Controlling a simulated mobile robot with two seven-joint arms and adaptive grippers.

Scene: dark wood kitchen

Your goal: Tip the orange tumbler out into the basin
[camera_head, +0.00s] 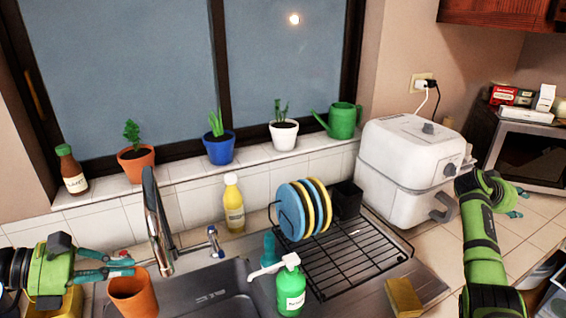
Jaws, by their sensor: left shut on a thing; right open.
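The orange tumbler (134,296) is at the lower left, a little tilted, with its open rim up. My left gripper (124,267) comes in from the left and is shut on the tumbler at its rim. The tumbler's contents cannot be made out. The metal basin (216,312) lies to the right of the tumbler, with its lower part cut off by the picture edge. My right gripper (519,200) is open and empty at the right, above the counter beside the white appliance.
A tall faucet (156,225) stands just right of the tumbler. A green soap bottle (290,288) stands at the basin's right, before a black dish rack (345,262) with several plates. A yellow sponge (403,297) lies right. A yellow bottle (233,205) stands behind. Potted plants line the sill.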

